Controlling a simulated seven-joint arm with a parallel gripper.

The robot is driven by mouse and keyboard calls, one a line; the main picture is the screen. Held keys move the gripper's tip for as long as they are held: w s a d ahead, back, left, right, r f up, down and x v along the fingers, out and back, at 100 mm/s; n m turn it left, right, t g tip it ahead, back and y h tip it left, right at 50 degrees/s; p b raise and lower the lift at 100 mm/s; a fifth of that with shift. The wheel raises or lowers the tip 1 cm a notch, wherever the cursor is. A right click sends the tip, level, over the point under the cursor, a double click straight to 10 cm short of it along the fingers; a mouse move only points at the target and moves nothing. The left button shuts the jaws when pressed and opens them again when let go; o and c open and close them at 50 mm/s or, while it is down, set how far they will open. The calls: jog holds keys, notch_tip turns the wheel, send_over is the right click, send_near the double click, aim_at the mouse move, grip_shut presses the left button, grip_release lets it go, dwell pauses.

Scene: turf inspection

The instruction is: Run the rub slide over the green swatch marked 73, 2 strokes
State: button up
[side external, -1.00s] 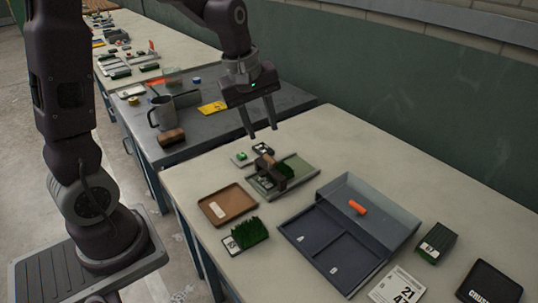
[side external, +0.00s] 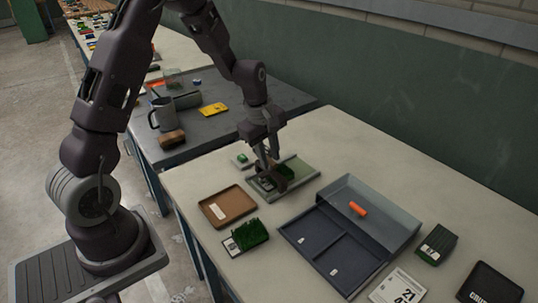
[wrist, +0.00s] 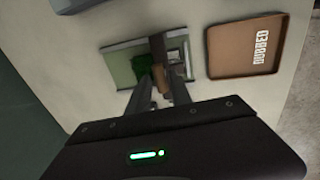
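The rub slide, a brown block (wrist: 158,48), sits across a pale green tray (side external: 309,173) at the middle of the bench. A dark green turf swatch (side external: 287,172) lies in this tray and shows beside the block in the wrist view (wrist: 142,65). Its marking is too small to read, so I cannot confirm 73. My gripper (side external: 269,163) is down at the block, its fingertips (wrist: 161,78) on either side of the block's top. I cannot tell whether they press on it. The fingers hide part of the block and tray.
A brown tray (side external: 240,198) and another grass swatch (side external: 250,234) stand in front. A dark divided box (side external: 335,262) with an orange piece (side external: 357,208) is to the right. A dark green swatch (side external: 436,243), cards and a black pad (side external: 492,284) lie farther right.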

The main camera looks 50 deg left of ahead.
grip_shut()
jog(key=shift+w, duration=0.1)
dwell(1.1)
